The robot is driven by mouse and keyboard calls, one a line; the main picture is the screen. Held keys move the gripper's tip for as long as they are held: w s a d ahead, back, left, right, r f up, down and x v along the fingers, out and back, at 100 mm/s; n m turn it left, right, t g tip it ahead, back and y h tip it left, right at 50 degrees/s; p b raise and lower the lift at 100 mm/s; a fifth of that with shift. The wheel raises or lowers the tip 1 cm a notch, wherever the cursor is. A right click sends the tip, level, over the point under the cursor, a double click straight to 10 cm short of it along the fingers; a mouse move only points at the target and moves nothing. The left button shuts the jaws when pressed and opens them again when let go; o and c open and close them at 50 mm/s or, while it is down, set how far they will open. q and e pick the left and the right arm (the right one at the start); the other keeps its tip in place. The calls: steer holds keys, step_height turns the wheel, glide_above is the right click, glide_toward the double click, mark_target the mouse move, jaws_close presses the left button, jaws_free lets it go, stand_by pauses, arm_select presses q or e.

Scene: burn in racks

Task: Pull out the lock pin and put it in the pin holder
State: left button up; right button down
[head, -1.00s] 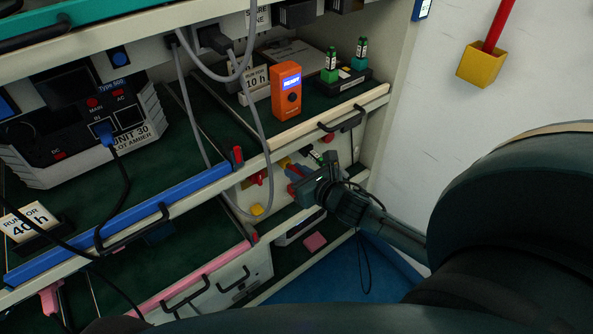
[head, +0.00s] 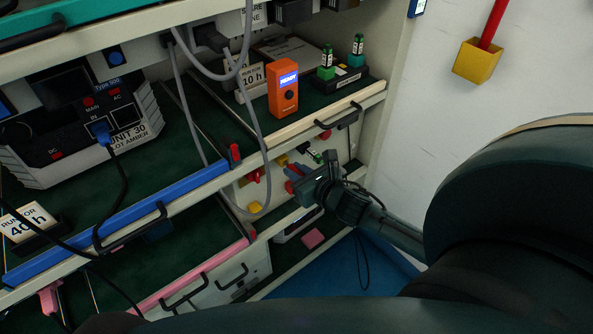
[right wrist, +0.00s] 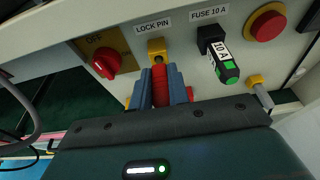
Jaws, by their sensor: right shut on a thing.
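The lock pin (right wrist: 160,86) shows a red grip, held between the blue fingers of my right gripper (right wrist: 160,88) in the right wrist view. It sits just in front of the yellow block (right wrist: 156,48) under the LOCK PIN label (right wrist: 153,27). The fingers hide whether the pin's shaft is still inside the block. In the head view my right gripper (head: 293,184) is at the front panel below the cream shelf edge. I cannot tell which thing is the pin holder. My left gripper is not in view.
Beside the pin are a red OFF knob (right wrist: 106,64), a green-tipped 10 A fuse (right wrist: 222,62), a red button (right wrist: 268,25) and a yellow fitting with a grey rod (right wrist: 259,86). A grey cable (head: 265,130) hangs left of my right gripper.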

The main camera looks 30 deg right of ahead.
steer(key=shift+s, duration=0.2)
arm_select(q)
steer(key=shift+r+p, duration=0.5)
arm_select(e)
steer(key=shift+s+d, duration=0.15)
steer(key=shift+s, duration=1.35)
